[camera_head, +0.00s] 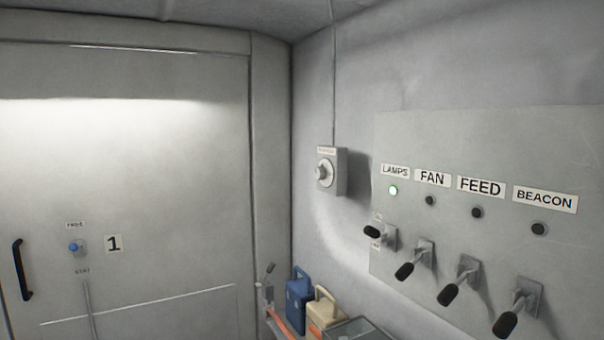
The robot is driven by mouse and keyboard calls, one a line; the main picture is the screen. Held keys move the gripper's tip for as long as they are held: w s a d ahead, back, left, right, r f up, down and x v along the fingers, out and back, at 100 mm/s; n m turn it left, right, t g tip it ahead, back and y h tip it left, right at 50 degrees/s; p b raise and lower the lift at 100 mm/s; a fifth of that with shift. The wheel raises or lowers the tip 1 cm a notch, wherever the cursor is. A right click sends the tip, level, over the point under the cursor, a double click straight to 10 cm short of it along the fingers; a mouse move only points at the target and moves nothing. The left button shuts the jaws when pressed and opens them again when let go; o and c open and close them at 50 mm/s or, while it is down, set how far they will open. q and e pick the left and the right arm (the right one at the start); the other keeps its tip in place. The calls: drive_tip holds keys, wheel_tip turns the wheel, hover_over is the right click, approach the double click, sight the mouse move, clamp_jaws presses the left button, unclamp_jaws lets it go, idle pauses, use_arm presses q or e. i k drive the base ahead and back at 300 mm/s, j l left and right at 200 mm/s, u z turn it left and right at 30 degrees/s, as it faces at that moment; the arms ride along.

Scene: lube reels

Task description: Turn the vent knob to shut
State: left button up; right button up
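A round pale knob (326,173) sits on a small grey wall box (340,160) to the right of the room's corner. A cable runs up the wall from the box. The small label above the knob is too small to read, so I cannot tell whether this is the vent knob or which way it is set. Neither of my grippers is in view.
A switch panel (440,140) on the right wall has LAMPS, FAN, FEED and BEACON levers; only the LAMPS light (393,190) glows green. Blue (297,302) and cream (321,310) cans stand below. A door (150,170) marked 1 has a black handle (22,270).

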sight(320, 172)
drive_tip(key=i+j, duration=0.25)
drive_tip(key=j, duration=0.2)
drive_tip(key=i+j, duration=0.25)
drive_tip(key=j, duration=0.15)
drive_tip(key=i+j, duration=0.25)
drive_tip(key=j, duration=0.2)
drive_tip(key=i+j+u, duration=0.1)
drive_tip(key=i+j, duration=0.15)
drive_tip(key=j, duration=0.15)
